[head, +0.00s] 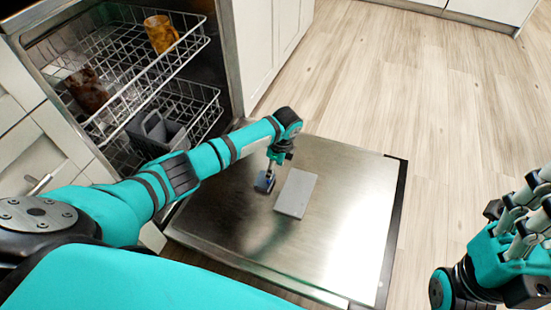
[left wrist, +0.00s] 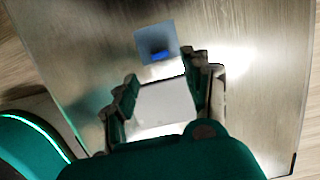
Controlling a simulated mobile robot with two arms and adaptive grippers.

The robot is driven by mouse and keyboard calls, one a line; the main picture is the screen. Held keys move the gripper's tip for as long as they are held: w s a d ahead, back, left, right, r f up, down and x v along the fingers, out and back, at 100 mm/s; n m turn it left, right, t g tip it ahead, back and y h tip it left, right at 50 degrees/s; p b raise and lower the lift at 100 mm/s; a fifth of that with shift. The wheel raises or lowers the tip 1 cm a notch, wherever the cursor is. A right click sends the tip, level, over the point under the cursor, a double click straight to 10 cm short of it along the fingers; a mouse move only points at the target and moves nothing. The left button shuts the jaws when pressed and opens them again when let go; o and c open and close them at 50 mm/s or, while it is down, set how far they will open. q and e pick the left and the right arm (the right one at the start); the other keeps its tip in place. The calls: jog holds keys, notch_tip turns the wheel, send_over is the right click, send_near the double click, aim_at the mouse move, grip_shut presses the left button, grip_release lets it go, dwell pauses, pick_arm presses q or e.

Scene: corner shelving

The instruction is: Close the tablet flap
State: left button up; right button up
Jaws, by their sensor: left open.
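The tablet flap (head: 296,193) is a flat pale grey plate on the inner face of the lowered dishwasher door (head: 345,225). It also shows in the left wrist view (left wrist: 163,103), between my fingers as seen from above. Beside it is the tablet compartment (left wrist: 156,42), uncovered, with a blue tablet (left wrist: 160,56) in it. My left gripper (head: 270,172) is open above the door, close to the compartment and flap; its fingers show in the left wrist view (left wrist: 160,68). Contact with the flap cannot be told. My right gripper (head: 525,205) is at the right edge, away from the door.
The dishwasher's upper rack (head: 130,75) holds an amber mug (head: 161,34) and a brown glass (head: 87,90). The lower rack (head: 190,105) holds a grey basket (head: 157,132). Wooden floor (head: 430,100) lies clear beyond the door.

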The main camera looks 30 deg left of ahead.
pick_arm(q)
jog(key=r, duration=0.3)
jog(key=d+r, duration=0.1)
jog(key=r, duration=0.1)
dwell(0.4)
